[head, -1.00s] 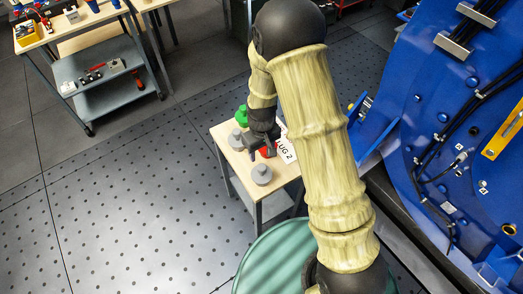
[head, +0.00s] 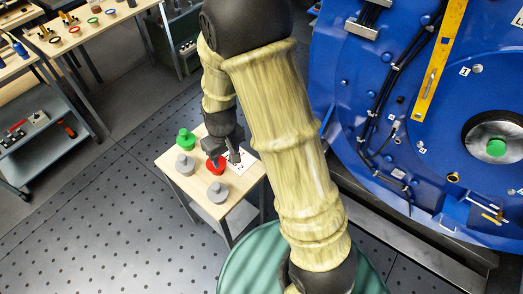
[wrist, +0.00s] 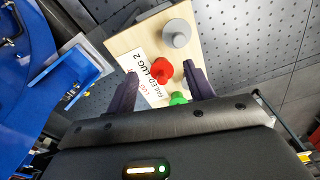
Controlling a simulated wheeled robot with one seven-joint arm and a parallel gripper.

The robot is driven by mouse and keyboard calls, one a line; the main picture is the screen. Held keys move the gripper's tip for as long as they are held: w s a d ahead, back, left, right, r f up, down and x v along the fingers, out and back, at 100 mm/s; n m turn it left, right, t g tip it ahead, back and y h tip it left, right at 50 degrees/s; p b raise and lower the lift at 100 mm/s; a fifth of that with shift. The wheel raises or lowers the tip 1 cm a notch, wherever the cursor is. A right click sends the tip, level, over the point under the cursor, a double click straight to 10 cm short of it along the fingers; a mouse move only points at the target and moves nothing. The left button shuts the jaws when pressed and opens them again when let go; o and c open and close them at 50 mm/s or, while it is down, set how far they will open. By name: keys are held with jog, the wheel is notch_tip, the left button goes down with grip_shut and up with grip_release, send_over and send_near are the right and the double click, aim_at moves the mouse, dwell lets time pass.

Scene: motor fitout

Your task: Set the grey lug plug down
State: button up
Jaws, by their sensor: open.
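Two grey plugs stand upright on the small wooden-topped table in the head view, one at the left (head: 185,164) and one at the front (head: 217,192). I cannot tell which is the task's grey lug plug. My gripper (head: 224,157) is open and empty, above the table by the red plug (head: 215,166). In the wrist view the red plug (wrist: 161,70) shows between my spread fingers. One grey plug (wrist: 177,35) shows clear beyond the fingertips; the other is mostly hidden behind the right finger.
A green plug (head: 185,140) stands at the table's back left corner. A white label reading "FAILED LUG 2" (wrist: 144,75) lies on the tabletop. The large blue machine (head: 345,120) rises close at the right. The perforated floor at the left is open.

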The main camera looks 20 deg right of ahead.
jog(key=s+d+r+m+t, duration=0.1)
jog(key=s+d+r+m, duration=0.3)
jog(key=s+d+r, duration=0.4)
notch_tip(320, 180, up, 2)
jog(key=shift+s+d+r+t, duration=0.1)
jog(key=shift+s+d+t, duration=0.2)
jog(key=shift+s, duration=0.35)
jog(key=shift+w, duration=0.1)
dwell(0.3)
